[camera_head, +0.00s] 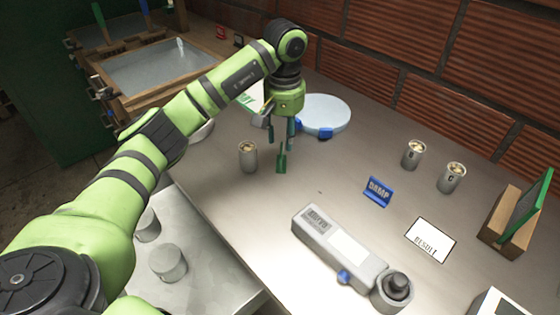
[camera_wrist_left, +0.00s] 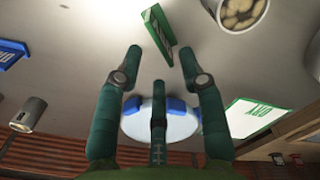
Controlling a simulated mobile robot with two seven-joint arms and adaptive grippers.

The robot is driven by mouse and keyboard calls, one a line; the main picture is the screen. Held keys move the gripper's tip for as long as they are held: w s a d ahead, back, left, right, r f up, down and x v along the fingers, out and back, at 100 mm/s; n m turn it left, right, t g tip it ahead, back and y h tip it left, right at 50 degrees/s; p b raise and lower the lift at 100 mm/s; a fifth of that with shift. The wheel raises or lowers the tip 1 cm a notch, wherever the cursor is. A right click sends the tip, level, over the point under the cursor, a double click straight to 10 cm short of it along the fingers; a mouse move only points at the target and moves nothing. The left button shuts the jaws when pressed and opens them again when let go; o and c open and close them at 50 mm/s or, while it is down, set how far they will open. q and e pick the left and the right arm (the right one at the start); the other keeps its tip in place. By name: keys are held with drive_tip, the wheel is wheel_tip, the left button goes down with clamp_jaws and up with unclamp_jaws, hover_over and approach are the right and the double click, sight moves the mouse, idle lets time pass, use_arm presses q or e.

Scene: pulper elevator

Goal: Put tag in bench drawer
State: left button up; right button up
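A small green tag (camera_head: 281,161) stands on the metal bench, seen nearly edge-on. It also shows in the left wrist view (camera_wrist_left: 161,33), just beyond my fingertips. A blue tag marked DAMP (camera_head: 378,191) stands further right on the bench. My left gripper (camera_head: 281,143) points down above the green tag. Its fingers are spread, with a gap between them in the left wrist view (camera_wrist_left: 161,52), and it holds nothing. I cannot tell whether a finger touches the tag. A lower metal surface (camera_head: 215,245), possibly the open bench drawer, lies at the front left. My right gripper is not in view.
A can (camera_head: 248,157) stands close left of the green tag. A round pale dish (camera_head: 325,112) with blue blocks is behind. A grey device (camera_head: 338,243), a RESULT card (camera_head: 430,240) and two cans (camera_head: 414,154) are to the right. Metal cups (camera_head: 168,262) stand on the lower surface.

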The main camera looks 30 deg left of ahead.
sight(281, 158)
use_arm(q)
drive_tip(key=f, duration=0.2)
drive_tip(key=f+p, duration=0.1)
drive_tip(key=f, duration=0.2)
drive_tip(key=shift+s+d+f, duration=0.1)
drive_tip(key=shift+s+f, duration=0.2)
drive_tip(key=shift+f, duration=0.1)
clamp_jaws()
